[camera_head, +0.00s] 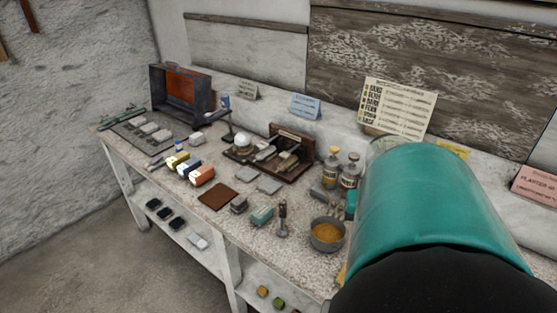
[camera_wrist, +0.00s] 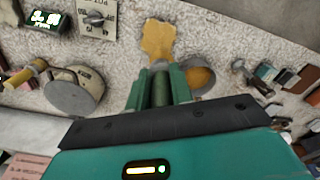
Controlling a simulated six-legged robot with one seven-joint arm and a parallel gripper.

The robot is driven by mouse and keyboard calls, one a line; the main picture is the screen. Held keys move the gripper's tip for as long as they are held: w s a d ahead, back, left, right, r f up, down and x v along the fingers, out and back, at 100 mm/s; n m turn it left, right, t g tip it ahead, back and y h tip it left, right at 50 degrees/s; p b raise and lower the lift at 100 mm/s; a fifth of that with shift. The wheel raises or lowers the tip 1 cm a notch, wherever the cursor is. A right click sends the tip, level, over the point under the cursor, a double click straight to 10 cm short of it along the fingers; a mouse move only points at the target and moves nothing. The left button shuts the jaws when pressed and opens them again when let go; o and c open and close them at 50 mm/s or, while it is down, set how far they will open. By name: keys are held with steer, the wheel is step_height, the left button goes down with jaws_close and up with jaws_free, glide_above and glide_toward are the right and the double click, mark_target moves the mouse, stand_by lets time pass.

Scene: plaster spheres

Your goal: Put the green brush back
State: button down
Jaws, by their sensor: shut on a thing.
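In the wrist view, my gripper (camera_wrist: 160,92) is shut on a dark green cylinder (camera_wrist: 160,88), which looks like the green brush's handle. Its bristles cannot be made out. The gripper is over the speckled bench, between an ochre patch (camera_wrist: 158,40) and a metal bowl of amber stuff (camera_wrist: 201,78). In the head view, my teal arm covers the right side and hides most of the gripper and the brush. I cannot tell which spot is the brush's place.
The bowl (camera_head: 327,236) stands near the bench's front edge. Two stoppered bottles (camera_head: 349,173) stand behind it. A wooden rack (camera_head: 294,136), coloured boxes (camera_head: 202,175) and a brown mat (camera_head: 217,196) lie left. A round pot (camera_wrist: 75,92) shows in the wrist view.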

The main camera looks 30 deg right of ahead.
steer(key=shift+w+d+f, duration=0.85)
steer(key=shift+d+f, duration=1.15)
steer(key=shift+f, duration=0.1)
steer(key=shift+w+d+f, duration=0.8)
steer(key=shift+d+f, duration=1.15)
steer(key=shift+f, duration=0.2)
steer(key=shift+w+d+f, duration=0.85)
steer(key=shift+d+f, duration=1.15)
steer(key=shift+f, duration=0.1)
steer(key=shift+f, duration=0.15)
steer(key=c, duration=1.2)
jaws_free()
steer(key=shift+c, duration=0.2)
step_height(320, 180, up, 12)
